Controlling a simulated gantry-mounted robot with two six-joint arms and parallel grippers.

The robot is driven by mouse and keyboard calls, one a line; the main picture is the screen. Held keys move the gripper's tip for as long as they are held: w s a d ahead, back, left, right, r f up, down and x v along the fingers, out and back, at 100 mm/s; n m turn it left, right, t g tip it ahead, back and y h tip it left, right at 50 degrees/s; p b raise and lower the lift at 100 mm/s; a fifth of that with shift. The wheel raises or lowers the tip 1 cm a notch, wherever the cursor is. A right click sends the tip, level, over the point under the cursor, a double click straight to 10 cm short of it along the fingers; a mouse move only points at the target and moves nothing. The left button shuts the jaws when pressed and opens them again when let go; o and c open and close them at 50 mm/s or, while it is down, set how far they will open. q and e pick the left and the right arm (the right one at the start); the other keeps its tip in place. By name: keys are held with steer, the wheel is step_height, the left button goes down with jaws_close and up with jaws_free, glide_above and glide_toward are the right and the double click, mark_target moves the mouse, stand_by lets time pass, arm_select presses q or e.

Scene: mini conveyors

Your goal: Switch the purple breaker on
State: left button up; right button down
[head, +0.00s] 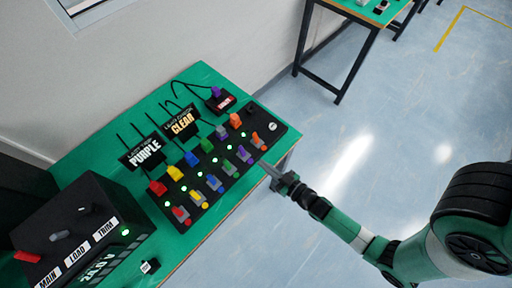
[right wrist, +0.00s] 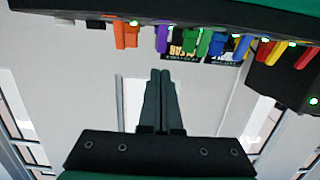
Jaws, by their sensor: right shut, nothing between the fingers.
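A black breaker panel (head: 277,129) lies on the green table with two rows of coloured pieces. A purple lever (head: 244,154) stands in the front row, next to an orange one at the right end; it also shows in the right wrist view (right wrist: 162,38). Whether it is on or off is hard to tell. My right gripper (head: 264,166) is shut and empty, just off the panel's front edge near the purple lever. In the right wrist view its fingertips (right wrist: 161,72) point toward the purple lever, with a gap between. My left gripper is not in view.
A small box with a purple top (head: 216,92) and cables sits at the back. A black control box (head: 85,225) stands at left.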

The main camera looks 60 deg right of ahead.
steer(key=v, duration=0.2)
steer(key=r+p+v, duration=0.1)
steer(key=v, duration=0.2)
steer(key=shift+s+r, duration=0.15)
steer(key=shift+s, duration=0.05)
steer(key=shift+a, duration=0.1)
